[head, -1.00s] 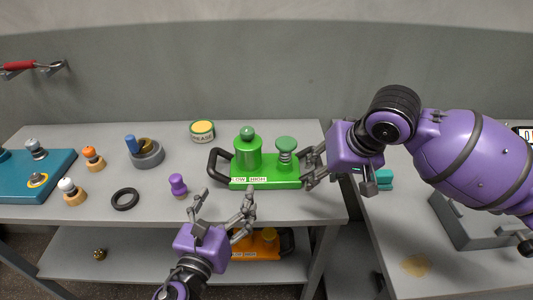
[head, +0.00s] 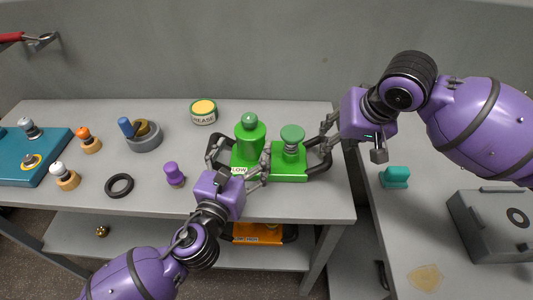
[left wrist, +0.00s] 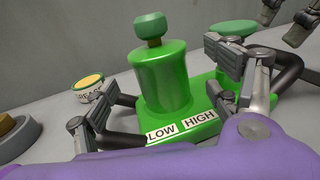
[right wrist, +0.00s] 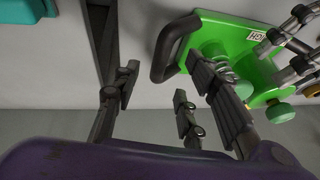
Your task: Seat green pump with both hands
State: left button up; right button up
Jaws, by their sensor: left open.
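The green pump (head: 288,174) sits on the grey bench, with a green cylinder on its left, a sprung plunger on its right and a black handle at each end. LOW and HIGH labels show on its front in the left wrist view (left wrist: 183,124). My left gripper (head: 252,172) is at the pump's front left, open, its fingers spread before the cylinder and labels; the left handle is partly hidden. My right gripper (head: 328,135) is by the right handle (head: 325,160). In the right wrist view its fingers are apart, with that handle (right wrist: 166,50) showing between them; contact is unclear.
Left of the pump are a purple-knobbed stamp (head: 174,173), a black ring (head: 119,186), a grey round holder (head: 144,138) and a teal board (head: 35,170). A grease tin (head: 203,116) stands behind. A second bench (head: 400,235) with a grey box is at right.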

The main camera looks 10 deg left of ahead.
aim_at(250, 130)
pick_arm(q)
jog(key=shift+w+d, duration=0.25)
jog(key=shift+w, duration=1.1)
jog(key=shift+w+d, duration=0.25)
jog(key=shift+w, duration=1.05)
pick_arm(e)
jog(key=shift+x, duration=2.7)
pick_arm(q)
jog(key=shift+c, duration=0.4)
pick_arm(e)
jog(key=shift+c, duration=0.3)
pick_arm(q)
jog(key=c, duration=0.8)
pick_arm(e)
jog(key=c, duration=0.8)
pick_arm(q)
grip_shut()
pick_arm(e)
grip_shut()
